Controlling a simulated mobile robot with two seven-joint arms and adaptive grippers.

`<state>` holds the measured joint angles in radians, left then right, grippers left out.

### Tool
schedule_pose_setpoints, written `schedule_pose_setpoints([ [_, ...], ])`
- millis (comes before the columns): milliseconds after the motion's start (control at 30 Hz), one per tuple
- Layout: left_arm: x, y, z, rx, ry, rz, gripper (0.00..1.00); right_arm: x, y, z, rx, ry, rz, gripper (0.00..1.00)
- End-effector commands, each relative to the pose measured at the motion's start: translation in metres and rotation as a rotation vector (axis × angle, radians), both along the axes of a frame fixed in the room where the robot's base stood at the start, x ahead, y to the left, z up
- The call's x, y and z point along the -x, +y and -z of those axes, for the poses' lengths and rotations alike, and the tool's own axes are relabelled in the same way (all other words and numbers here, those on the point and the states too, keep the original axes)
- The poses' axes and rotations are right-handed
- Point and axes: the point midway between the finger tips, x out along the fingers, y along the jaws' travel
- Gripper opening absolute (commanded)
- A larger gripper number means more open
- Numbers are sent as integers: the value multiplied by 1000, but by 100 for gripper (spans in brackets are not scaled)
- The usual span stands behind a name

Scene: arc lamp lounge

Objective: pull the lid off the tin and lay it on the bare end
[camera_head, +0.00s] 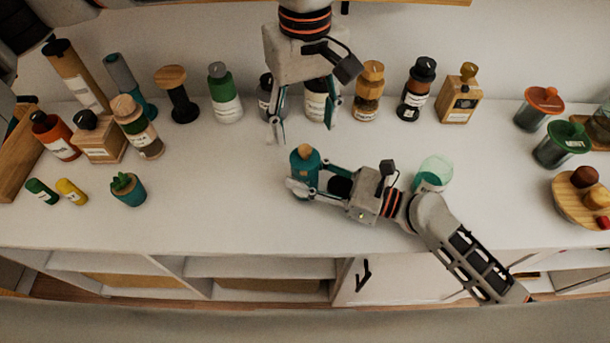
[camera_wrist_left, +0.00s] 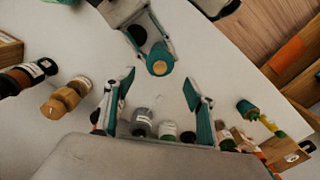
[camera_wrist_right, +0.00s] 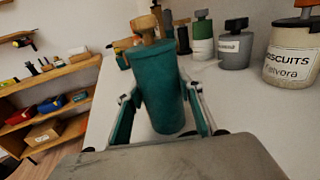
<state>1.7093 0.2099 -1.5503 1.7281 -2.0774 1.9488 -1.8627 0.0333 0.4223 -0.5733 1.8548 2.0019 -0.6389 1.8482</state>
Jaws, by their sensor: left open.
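The teal tin (camera_head: 305,172) stands on the white sideboard top near the middle, with its round wood-coloured lid (camera_head: 304,152) on top. My right gripper (camera_head: 306,180) is shut around the tin's body from the right. In the right wrist view the tin (camera_wrist_right: 158,92) fills the space between the fingers, with the lid (camera_wrist_right: 146,27) above it. My left gripper (camera_head: 303,127) is open and empty, pointing down just behind and above the lid. In the left wrist view the lid (camera_wrist_left: 159,68) lies beyond the open fingers, not between them.
A row of bottles and jars, including a green-and-white bottle (camera_head: 224,95) and an amber bottle (camera_head: 369,88), stands along the back. A small potted plant (camera_head: 128,190) is at left. A pale green glass (camera_head: 433,172) is behind my right arm. The top (camera_head: 225,200) left of the tin is clear.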

Motion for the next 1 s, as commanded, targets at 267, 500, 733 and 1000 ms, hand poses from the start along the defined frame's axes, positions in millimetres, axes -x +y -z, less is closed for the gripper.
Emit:
schedule_pose_setpoints([
  [267, 0, 0, -1, 0, 0, -57, 62, 0, 0, 0, 0, 0, 0, 0],
  [500, 0, 0, -7, 0, -1, -401, 62, 0, 0, 0, 0, 0, 0, 0],
  [733, -1, 0, -14, 0, -1, -831, 62, 0, 0, 0, 1, 0, 0, 0],
  [1000, -1, 0, -23, 0, -1, -1335, 62, 0, 0, 0, 1, 0, 0, 0],
])
